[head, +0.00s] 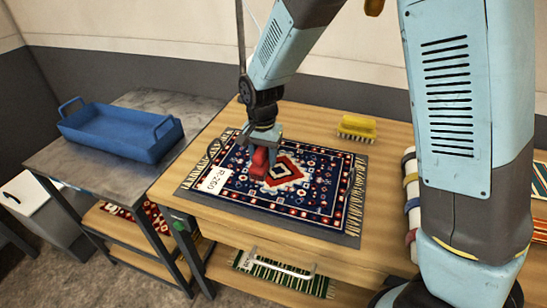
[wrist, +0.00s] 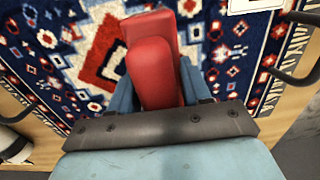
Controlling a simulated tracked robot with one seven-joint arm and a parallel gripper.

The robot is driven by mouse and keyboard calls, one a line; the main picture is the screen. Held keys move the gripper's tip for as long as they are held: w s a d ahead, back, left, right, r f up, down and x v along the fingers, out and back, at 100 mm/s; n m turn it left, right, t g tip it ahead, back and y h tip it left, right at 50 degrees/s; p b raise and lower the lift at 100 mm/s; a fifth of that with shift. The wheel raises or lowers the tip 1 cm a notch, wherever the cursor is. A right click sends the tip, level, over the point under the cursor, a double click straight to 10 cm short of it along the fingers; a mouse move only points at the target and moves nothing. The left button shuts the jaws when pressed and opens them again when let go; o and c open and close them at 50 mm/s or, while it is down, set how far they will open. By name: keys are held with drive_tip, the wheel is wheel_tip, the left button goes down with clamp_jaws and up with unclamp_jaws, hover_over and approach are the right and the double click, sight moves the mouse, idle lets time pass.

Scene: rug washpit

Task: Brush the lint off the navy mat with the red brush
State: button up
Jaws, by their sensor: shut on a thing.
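The navy patterned mat (head: 310,205) lies flat on a dark grey sheet on the wooden table, with fringe at its left and right ends. My gripper (head: 264,147) is shut on the red brush (head: 260,164), over the left-centre part of the mat. In the wrist view the red brush (wrist: 150,70) sits between the fingers, above the mat (wrist: 225,50). Its bristles are hidden, so I cannot tell whether it touches the mat. Lint cannot be told apart from the mat's pale pattern.
A white card marked R-260 (head: 216,180) lies on the mat's left end. A yellow brush (head: 357,127) lies on the table behind the mat. A blue tray (head: 122,133) stands on the metal table at left. Rolled textiles (head: 411,190) lie at right, partly behind my arm.

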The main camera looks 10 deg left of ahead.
drive_tip(key=a, duration=0.3)
drive_tip(key=shift+w+f, duration=0.1)
drive_tip(key=shift+w, duration=0.15)
drive_tip(key=shift+d, duration=0.1)
drive_tip(key=s+d, duration=0.1)
drive_tip(key=d, duration=0.4)
drive_tip(key=s+d, duration=0.1)
drive_tip(key=d, duration=0.3)
drive_tip(key=s+d, duration=0.1)
drive_tip(key=d, duration=0.4)
drive_tip(key=shift+d, duration=0.3)
wheel_tip(320, 180, up, 8)
drive_tip(key=shift+a, duration=0.15)
drive_tip(key=shift+w, duration=0.1)
